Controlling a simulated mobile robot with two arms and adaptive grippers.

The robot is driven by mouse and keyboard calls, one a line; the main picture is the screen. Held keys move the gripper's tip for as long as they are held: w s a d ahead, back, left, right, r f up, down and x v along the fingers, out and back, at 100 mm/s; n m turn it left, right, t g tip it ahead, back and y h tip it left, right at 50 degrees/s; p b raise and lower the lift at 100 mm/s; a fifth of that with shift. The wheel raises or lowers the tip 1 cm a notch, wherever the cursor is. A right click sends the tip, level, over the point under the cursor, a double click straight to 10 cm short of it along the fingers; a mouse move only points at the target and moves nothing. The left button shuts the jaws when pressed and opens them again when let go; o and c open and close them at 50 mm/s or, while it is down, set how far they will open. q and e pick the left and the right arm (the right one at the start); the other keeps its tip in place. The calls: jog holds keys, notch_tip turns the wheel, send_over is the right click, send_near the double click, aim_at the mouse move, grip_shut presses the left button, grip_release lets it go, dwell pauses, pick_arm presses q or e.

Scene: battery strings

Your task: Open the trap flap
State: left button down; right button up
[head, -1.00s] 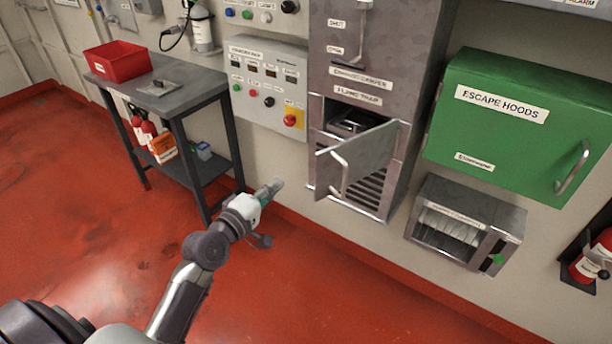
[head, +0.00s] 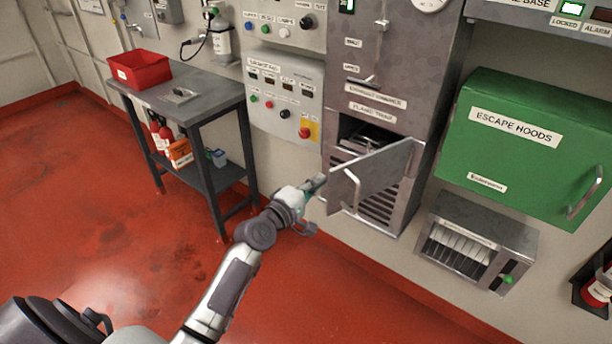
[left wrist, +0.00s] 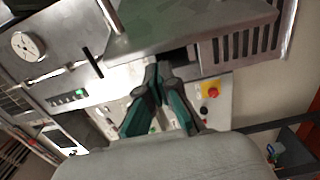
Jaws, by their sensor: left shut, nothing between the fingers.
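The grey trap flap (head: 388,168) stands swung outward from the cabinet, hinged on its right side, with a curved bar handle (head: 353,190) on its front. The opening (head: 362,134) behind it is dark, with something grey inside. My left gripper (head: 319,182) is shut and empty, just left of the flap's free edge; I cannot tell whether they touch. In the left wrist view the fingers (left wrist: 164,68) are together, and the flap (left wrist: 190,18) appears above them. My right gripper is not in view.
A green escape hoods box (head: 520,150) and a small metal dispenser (head: 475,240) hang right of the cabinet. A button panel (head: 285,90) with a red knob is on the wall to the left. A table with a red bin (head: 140,70) stands further left. The red floor is clear.

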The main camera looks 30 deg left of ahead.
pick_arm(q)
jog(key=shift+s+d, duration=0.3)
jog(key=shift+d, duration=0.1)
jog(key=shift+f, duration=0.1)
jog(key=d+p, duration=0.1)
jog(key=s+d+p, duration=0.1)
jog(key=d, duration=0.1)
jog(key=s+d+p, duration=0.1)
jog(key=shift+s+d+r, duration=0.2)
jog(key=shift+r, duration=0.1)
jog(key=s+d+p, duration=0.1)
jog(key=s+d, duration=0.1)
jog(key=d, duration=0.4)
jog(key=shift+d+f+p, duration=0.25)
jog(key=shift+d+p, duration=0.1)
